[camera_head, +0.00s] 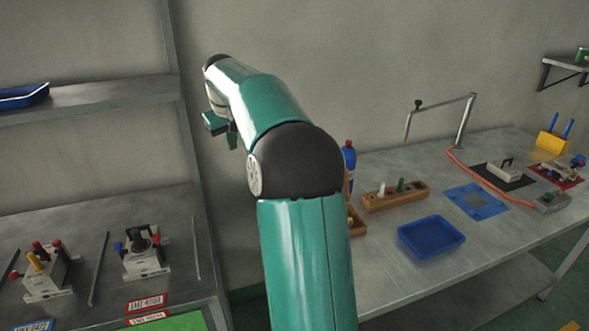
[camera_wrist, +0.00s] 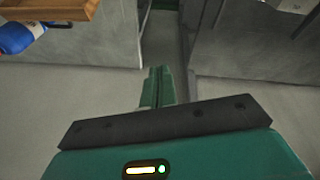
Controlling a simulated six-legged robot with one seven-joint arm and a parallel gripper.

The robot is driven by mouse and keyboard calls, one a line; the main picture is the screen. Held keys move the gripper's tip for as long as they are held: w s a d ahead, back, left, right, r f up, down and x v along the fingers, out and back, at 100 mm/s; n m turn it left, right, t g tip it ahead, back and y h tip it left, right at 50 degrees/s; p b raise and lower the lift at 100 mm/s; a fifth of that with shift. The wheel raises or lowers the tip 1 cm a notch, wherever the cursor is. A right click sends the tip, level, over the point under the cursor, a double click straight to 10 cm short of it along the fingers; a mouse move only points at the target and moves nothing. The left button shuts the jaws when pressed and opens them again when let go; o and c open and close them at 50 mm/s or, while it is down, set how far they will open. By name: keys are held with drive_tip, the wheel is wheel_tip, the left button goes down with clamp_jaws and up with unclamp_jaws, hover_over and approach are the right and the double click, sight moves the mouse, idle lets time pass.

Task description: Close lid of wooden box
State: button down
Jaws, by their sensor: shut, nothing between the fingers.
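A wooden box (camera_head: 357,229) stands on the right-hand table, mostly hidden behind my arm in the head view, so I cannot tell how its lid stands. A wooden edge, probably the same box (camera_wrist: 55,9), shows at the top left of the wrist view. My gripper (camera_wrist: 158,72) is shut and empty, with its green fingers together. In the head view my gripper (camera_head: 231,138) is raised near the wall, to the left of the box and well apart from it.
A blue bottle (camera_head: 349,160) stands by the box; it also shows in the wrist view (camera_wrist: 18,36). A wooden holder with pegs (camera_head: 396,199) and a blue tray (camera_head: 431,237) are to the right.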

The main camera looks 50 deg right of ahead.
drive_tip(key=s+d+f+m, duration=0.15)
drive_tip(key=d+f, duration=0.25)
drive_tip(key=d, duration=0.4)
drive_tip(key=s+d+f+m+y, duration=0.1)
drive_tip(key=s+d+f, duration=0.2)
drive_tip(key=d, duration=0.5)
drive_tip(key=s+d+f+m, duration=0.15)
drive_tip(key=d+f, duration=0.25)
drive_tip(key=d, duration=0.4)
wheel_tip(320, 180, down, 7)
drive_tip(key=s, duration=0.1)
drive_tip(key=shift+a+n, duration=0.35)
drive_tip(key=shift+n, duration=0.05)
drive_tip(key=shift+s, duration=0.15)
